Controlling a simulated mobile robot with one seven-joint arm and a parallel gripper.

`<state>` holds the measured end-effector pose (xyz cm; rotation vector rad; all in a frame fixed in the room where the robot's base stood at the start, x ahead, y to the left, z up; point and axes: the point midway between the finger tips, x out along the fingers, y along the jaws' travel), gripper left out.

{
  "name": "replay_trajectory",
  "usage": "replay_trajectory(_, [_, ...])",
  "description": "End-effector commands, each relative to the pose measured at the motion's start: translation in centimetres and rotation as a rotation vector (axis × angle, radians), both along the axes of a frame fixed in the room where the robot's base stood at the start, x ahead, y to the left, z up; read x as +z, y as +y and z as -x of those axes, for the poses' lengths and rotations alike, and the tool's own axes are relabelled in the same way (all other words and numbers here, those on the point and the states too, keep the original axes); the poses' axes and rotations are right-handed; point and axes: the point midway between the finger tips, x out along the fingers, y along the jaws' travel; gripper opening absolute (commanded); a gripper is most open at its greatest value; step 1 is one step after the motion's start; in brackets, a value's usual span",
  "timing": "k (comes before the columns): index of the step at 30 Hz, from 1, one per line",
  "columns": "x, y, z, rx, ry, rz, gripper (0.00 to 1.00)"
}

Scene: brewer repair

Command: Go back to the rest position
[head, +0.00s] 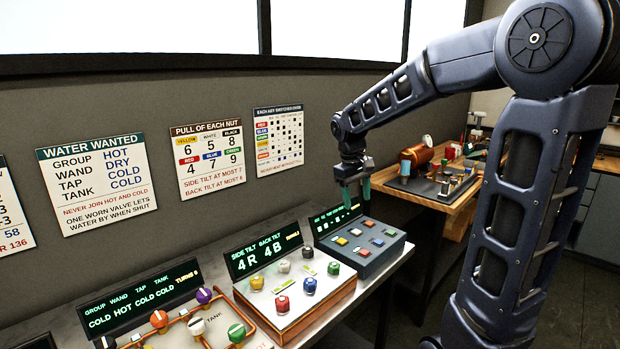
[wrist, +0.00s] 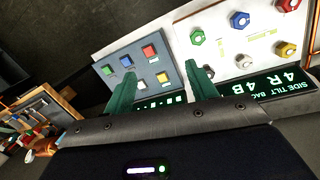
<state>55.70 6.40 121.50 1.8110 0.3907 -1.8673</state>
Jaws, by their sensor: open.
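My gripper (head: 354,190) has green fingers and hangs in front of the small display of the grey button box. In the wrist view my gripper (wrist: 163,90) shows its two green fingers spread apart with nothing between them. The grey button box (head: 367,262) carries several coloured square buttons and shows beyond the fingers in the wrist view (wrist: 174,92). I cannot tell whether the fingertips touch the box. My arm (head: 420,85) reaches in from the right. No rest position is marked in view.
A white panel with coloured nuts (head: 316,308) and a "4R 4B" display (head: 262,254) stands left of the box. A valve panel (head: 208,340) is further left. Signs (head: 207,158) hang on the wall. A wooden bench (head: 425,195) with tools stands behind, right.

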Motion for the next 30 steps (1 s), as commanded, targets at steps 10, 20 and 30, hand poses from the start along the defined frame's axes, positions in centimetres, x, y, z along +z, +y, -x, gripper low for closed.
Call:
replay_trajectory(10, [2.2, -6.8, 6.3, -0.198, -0.152, -0.083, 0.57])
replay_trajectory(20, [2.2, -11.5, 12.6, -0.379, -0.295, -0.176, 0.57])
replay_trajectory(30, [1.1, -14.1, 17.2, -0.512, -0.406, -0.257, 0.57])
